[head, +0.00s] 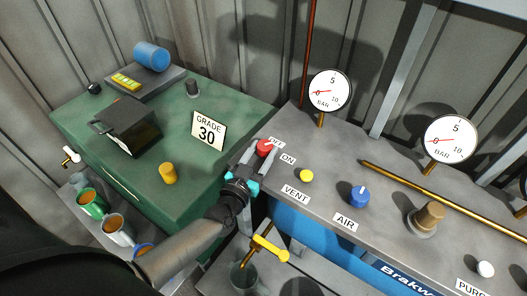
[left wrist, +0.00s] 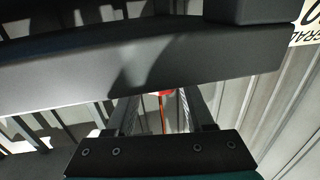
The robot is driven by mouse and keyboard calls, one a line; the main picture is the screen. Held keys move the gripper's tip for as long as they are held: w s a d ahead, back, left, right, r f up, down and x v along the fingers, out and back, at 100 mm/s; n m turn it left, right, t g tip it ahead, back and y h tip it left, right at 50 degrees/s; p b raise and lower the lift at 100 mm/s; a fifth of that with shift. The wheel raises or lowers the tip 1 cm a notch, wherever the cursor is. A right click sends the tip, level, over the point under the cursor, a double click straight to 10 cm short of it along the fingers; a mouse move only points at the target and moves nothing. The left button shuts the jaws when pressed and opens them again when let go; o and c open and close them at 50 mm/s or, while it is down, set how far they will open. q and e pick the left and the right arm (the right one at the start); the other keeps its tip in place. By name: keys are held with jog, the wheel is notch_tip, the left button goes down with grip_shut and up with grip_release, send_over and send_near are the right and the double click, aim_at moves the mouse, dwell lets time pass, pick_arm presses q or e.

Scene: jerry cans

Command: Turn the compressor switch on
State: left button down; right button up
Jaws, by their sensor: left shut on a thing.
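The compressor switch has a red knob (head: 264,147) on the grey bench at the left end, beside the OFF label (head: 277,142) and the ON label (head: 288,159). My left gripper (head: 256,155) reaches in from the lower left and is shut on the red switch. Its fingers hide part of the knob and the switch's base, so I cannot tell its exact position. In the left wrist view a little of the red knob (left wrist: 165,93) shows between the fingers. My right gripper is not in view.
The bench also bears a yellow VENT button (head: 306,175), a blue AIR knob (head: 359,195), a brass pipe (head: 440,185) and two gauges (head: 329,92) (head: 451,140). A green cabinet (head: 180,205) stands left. Cups (head: 116,228) sit on a low shelf.

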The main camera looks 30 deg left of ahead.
pick_arm(q)
jog(key=m+h+b, duration=0.1)
jog(key=h, duration=0.1)
jog(key=m+h+b, duration=0.1)
jog(key=b, duration=0.1)
jog(key=m+h+b, duration=0.1)
jog(key=h+b, duration=0.1)
jog(key=shift+a+f+m+g+h, duration=0.2)
jog(key=shift+a+m+g+h, duration=0.1)
jog(key=shift+g, duration=0.1)
jog(key=shift+r+m+g+h+b, duration=0.2)
jog(key=shift+m+g+h+b, duration=0.2)
jog(key=shift+m+h+b, duration=0.5)
jog(key=shift+w, duration=0.1)
jog(key=shift+c, duration=1.4)
grip_release()
jog(key=p+v, duration=0.1)
jog(key=v, duration=0.6)
jog(key=shift+s+a, duration=0.2)
jog(key=shift+s, duration=0.05)
